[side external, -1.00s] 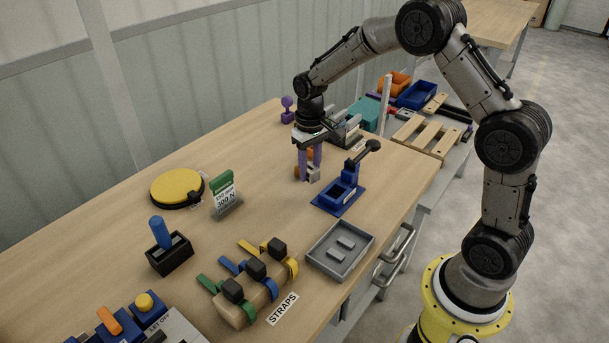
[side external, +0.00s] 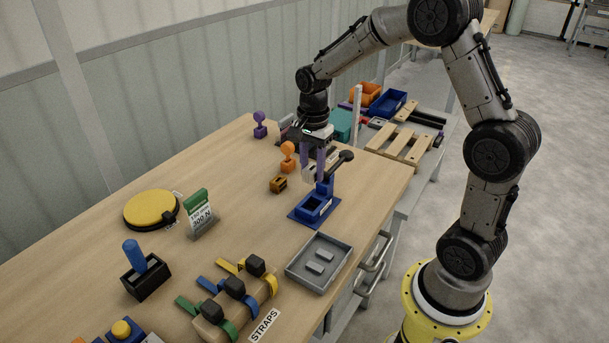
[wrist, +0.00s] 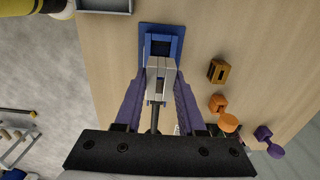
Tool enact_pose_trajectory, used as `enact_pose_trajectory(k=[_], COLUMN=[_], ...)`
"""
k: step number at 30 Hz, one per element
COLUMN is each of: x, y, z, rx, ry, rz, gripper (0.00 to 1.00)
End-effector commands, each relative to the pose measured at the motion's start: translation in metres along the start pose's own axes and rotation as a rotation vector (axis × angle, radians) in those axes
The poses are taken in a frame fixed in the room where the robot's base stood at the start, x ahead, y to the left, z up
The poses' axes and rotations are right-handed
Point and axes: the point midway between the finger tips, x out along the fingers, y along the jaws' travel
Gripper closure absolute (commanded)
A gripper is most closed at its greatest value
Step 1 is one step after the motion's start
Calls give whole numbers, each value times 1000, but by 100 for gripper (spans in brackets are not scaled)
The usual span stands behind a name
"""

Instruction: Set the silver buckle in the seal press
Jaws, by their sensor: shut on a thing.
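My gripper (side external: 313,176), with purple fingers, is shut on the silver buckle (side external: 309,173) and holds it just behind the seal press. In the wrist view the buckle (wrist: 160,80) sits between both fingers and overlaps the near part of the blue press (wrist: 173,29). The press (side external: 313,209) stands on the table with its blue pocket bare in front and its black-knobbed lever tilted up to the right. The buckle's underside and its height over the press are hard to tell.
A brown buckle (side external: 278,184) and an orange knobbed piece (side external: 288,152) stand left of my gripper. A grey tray (side external: 345,275) lies in front of the press. A strap rack (side external: 208,327), a yellow disc (side external: 151,209) and a 300 N sign (side external: 199,208) stand farther left. Bare table lies between.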

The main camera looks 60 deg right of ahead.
Motion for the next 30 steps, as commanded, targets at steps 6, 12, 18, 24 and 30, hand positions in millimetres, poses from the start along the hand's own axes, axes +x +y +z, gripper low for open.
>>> enact_pose_trajectory(k=[6, 12, 18, 24, 30], x=[0, 3, 17, 35, 50], y=[0, 0, 0, 0, 0], z=[-1, -1, -1, 0, 0], rx=[0, 0, -1, -1, -1], ry=[0, 0, 0, -1, 0], rz=[-1, 0, 1, 3, 1], gripper=[100, 100, 100, 100, 100])
